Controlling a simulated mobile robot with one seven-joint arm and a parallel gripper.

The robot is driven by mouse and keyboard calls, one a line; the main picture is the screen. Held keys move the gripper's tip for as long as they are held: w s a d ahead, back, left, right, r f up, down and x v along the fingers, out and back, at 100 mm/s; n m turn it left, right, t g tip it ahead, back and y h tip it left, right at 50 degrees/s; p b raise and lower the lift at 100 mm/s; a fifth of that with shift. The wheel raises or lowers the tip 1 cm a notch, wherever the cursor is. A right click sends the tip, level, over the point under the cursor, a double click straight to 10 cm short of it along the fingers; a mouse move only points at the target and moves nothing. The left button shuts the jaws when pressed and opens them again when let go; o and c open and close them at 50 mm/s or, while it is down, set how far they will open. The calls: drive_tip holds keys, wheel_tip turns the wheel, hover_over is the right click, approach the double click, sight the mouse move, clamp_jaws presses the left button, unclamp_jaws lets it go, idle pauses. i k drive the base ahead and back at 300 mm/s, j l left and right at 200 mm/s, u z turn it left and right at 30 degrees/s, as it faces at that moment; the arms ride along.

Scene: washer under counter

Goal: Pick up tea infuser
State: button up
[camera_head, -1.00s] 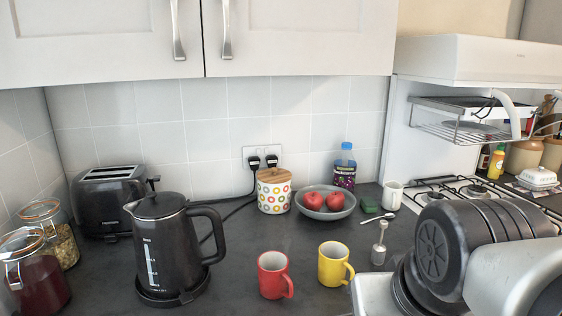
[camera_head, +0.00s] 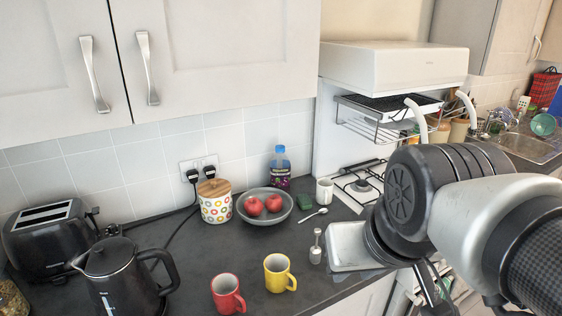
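The tea infuser appears to be the small metal piece (camera_head: 316,247) with a thin upright stem. It stands on the dark counter to the right of the yellow mug (camera_head: 279,272). My arm fills the right side of the view, and a silver block beside its dark joint reaches close to the infuser's right side. The fingers of my gripper cannot be made out clearly, so their opening does not show. Nothing is seen holding the infuser.
A red mug (camera_head: 228,294) stands left of the yellow one. Behind are a fruit bowl (camera_head: 264,217), a patterned jar (camera_head: 214,206), a spoon (camera_head: 311,214) and a white mug (camera_head: 324,190). A kettle (camera_head: 121,279) and toaster (camera_head: 44,238) stand left; a hob (camera_head: 362,186) lies right.

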sight(315, 251)
drive_tip(key=k+l+u, duration=0.1)
drive_tip(key=l+u, duration=0.15)
drive_tip(key=l, duration=0.25)
drive_tip(key=k, duration=0.6)
drive_tip(key=i+l+u, duration=0.25)
drive_tip(key=i, duration=0.2)
drive_tip(key=i+l+u, duration=0.2)
drive_tip(key=i, duration=0.2)
drive_tip(key=i+l, duration=0.1)
drive_tip(key=l, duration=0.2)
drive_tip(key=j, duration=0.35)
drive_tip(key=u, duration=0.05)
